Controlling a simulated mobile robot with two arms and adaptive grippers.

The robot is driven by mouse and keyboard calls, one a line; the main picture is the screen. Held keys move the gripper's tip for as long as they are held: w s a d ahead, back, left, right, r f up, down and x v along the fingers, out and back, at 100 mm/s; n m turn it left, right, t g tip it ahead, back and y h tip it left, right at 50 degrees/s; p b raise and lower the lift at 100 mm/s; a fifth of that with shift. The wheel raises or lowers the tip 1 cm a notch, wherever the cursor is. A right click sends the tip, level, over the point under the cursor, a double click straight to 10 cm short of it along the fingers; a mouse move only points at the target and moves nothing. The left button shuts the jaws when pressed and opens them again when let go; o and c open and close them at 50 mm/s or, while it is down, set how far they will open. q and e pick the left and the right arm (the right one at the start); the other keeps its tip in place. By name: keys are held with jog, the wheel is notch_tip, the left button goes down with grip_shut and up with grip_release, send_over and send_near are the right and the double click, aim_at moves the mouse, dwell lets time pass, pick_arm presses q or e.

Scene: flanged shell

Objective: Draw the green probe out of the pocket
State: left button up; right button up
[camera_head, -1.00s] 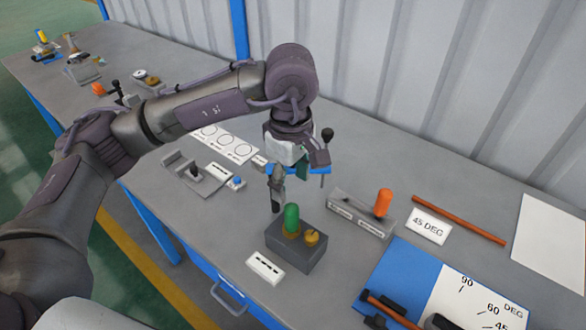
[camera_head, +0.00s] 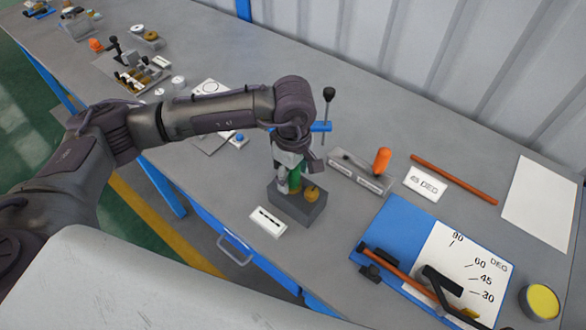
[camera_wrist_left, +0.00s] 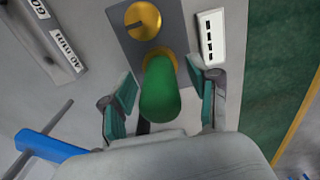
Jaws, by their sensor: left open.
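The green probe (camera_head: 294,178) stands upright in a brass-ringed pocket of the dark grey block (camera_head: 303,211). In the left wrist view the probe (camera_wrist_left: 160,90) lies between the two teal-padded fingers of my left gripper (camera_wrist_left: 162,97). The fingers are open, one on each side of the probe, with a gap showing on both sides. In the head view my left gripper (camera_head: 288,181) is down at the block and partly hides the probe. A brass knob (camera_wrist_left: 143,20) sits beside the probe on the same block. My right gripper does not show.
A white label (camera_head: 268,221) lies in front of the block. A grey holder with an orange-handled tool (camera_head: 382,160) stands behind it to the right. A blue angle board (camera_head: 396,236) with a rod lies at the right.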

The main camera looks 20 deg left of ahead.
pick_arm(q)
grip_shut()
jog(key=shift+r, duration=0.2)
jog(key=shift+r+p, duration=1.3)
jog(key=shift+r, duration=2.05)
